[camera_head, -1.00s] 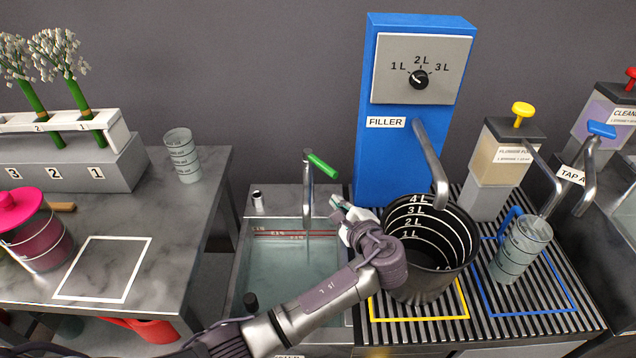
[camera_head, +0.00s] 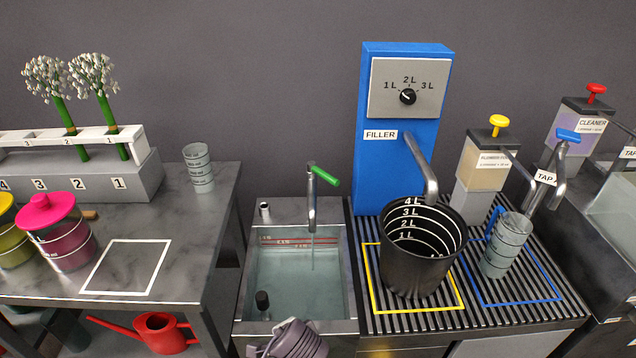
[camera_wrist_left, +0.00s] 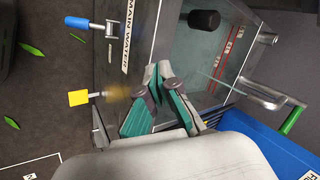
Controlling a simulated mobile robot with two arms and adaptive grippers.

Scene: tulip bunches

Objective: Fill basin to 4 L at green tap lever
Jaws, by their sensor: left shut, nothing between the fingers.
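The basin (camera_head: 243,290) is a steel sink holding clear water, with red level lines on its back wall; their small labels are hard to read. A tap (camera_head: 312,208) stands behind it, its green lever (camera_head: 323,176) pointing right. A thin stream appears to fall from the spout into the water. The lever (camera_wrist_left: 291,120) and basin also show in the left wrist view. My left gripper (camera_wrist_left: 158,70) is shut and empty, in front of the basin and apart from the lever. Only my left wrist shows at the bottom of the head view. My right gripper is not in view.
A black bucket (camera_head: 425,272) stands under the blue filler (camera_head: 385,150) on the ribbed rack. A black plug knob (camera_head: 262,301) stands in the basin. A blue handle (camera_wrist_left: 84,23) and yellow handle (camera_wrist_left: 79,98) jut from the cabinet front near a MAIN WATER label.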

